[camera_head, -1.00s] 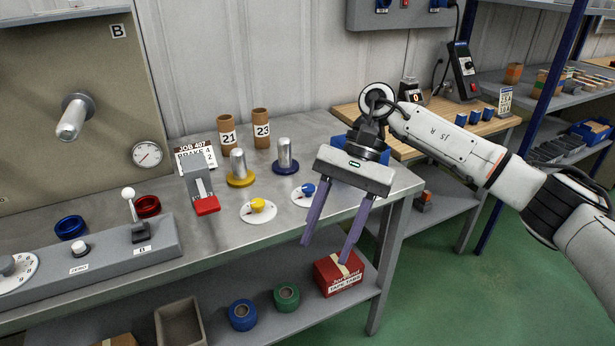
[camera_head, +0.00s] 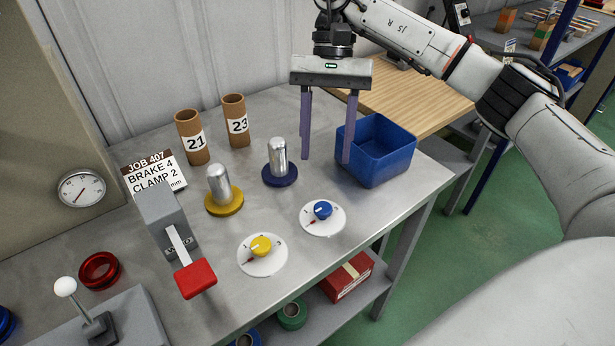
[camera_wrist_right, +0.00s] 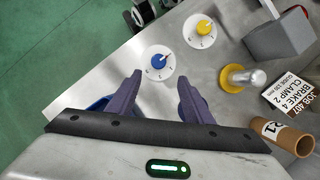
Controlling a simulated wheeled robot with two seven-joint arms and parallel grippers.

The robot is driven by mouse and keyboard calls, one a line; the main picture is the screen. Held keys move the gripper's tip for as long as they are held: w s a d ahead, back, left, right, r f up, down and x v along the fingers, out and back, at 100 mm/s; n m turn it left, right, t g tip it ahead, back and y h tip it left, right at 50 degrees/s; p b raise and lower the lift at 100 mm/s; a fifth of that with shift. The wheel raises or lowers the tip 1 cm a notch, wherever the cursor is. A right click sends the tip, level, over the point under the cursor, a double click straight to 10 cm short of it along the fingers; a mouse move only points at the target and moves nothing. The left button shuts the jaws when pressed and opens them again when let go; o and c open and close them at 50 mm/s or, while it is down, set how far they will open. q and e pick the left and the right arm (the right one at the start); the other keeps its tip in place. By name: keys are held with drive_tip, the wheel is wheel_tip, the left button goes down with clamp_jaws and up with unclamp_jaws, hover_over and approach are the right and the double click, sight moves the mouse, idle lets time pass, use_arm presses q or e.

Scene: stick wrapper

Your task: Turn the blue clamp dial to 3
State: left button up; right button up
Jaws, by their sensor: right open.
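The blue clamp dial (camera_head: 323,210) is a small blue knob on a round white numbered plate, near the front right of the metal bench. In the right wrist view the blue dial (camera_wrist_right: 158,61) lies ahead of the fingertips, a little left of the middle between them. My right gripper (camera_head: 326,160) is open and empty, pointing down above the bench behind the dial, between the blue-based metal post and the blue bin. It also shows in the right wrist view (camera_wrist_right: 160,78). The number the knob points at is too small to tell. My left gripper is not in view.
A yellow dial (camera_head: 261,247) sits left of the blue one. A blue bin (camera_head: 383,150) stands close on the right. A blue-based post (camera_head: 279,165), a yellow-based post (camera_head: 220,190) and a red-handled lever (camera_head: 195,277) stand left. A sign (camera_head: 154,174) reads "BRAKE 4, CLAMP 2".

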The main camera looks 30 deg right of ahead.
drive_tip(key=b, duration=0.1)
hover_over(323, 207)
drive_tip(key=w+d, duration=0.2)
wheel_tip(323, 207, down, 4)
drive_tip(key=shift+f, duration=0.15)
drive_tip(key=x, duration=0.3)
drive_tip(key=shift+s+a+f, duration=0.1)
drive_tip(key=shift+f, duration=0.15)
drive_tip(key=shift+s+a+f, duration=0.1)
drive_tip(key=shift+a+f, duration=0.05)
drive_tip(key=shift+f, duration=0.5)
drive_tip(key=c, duration=1.1)
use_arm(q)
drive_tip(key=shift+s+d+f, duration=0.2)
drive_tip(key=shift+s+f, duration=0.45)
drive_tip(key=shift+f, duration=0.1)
use_arm(e)
drive_tip(key=shift+o, duration=0.2)
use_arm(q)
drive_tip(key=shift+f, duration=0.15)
